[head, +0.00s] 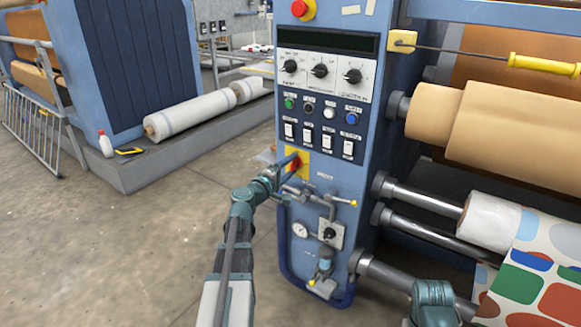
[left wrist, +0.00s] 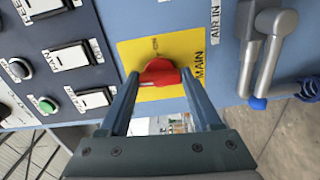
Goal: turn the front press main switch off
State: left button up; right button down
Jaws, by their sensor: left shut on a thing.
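The main switch is a red knob (left wrist: 160,72) on a yellow plate (left wrist: 135,50) marked MAIN, with "ON" lettering by the knob. In the head view the yellow plate (head: 303,172) sits low on the press's blue front panel, below the white rocker switches. My left gripper (head: 290,164) reaches the plate from the lower left and is shut on the red knob. In the left wrist view one finger stands on each side of the knob. The fingers partly cover the plate, so the knob's exact setting is hard to read. My right gripper is not seen; only part of that arm shows at the bottom right.
Rocker switches (head: 319,138), coloured buttons and dials sit above. A red emergency button (head: 303,9) is at the top. Pipes and a gauge (head: 300,230) are just below the switch. Rollers (head: 405,194) stick out at right. Bare floor lies at left.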

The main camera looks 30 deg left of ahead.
pick_arm(q)
jog(key=shift+n, duration=0.6)
jog(key=o, duration=1.4)
jog(key=shift+s, duration=0.1)
jog(key=s, duration=0.9)
jog(key=s+a, duration=0.1)
jog(key=s, duration=0.3)
jog(key=shift+s+a, duration=0.1)
jog(key=shift+s, duration=0.2)
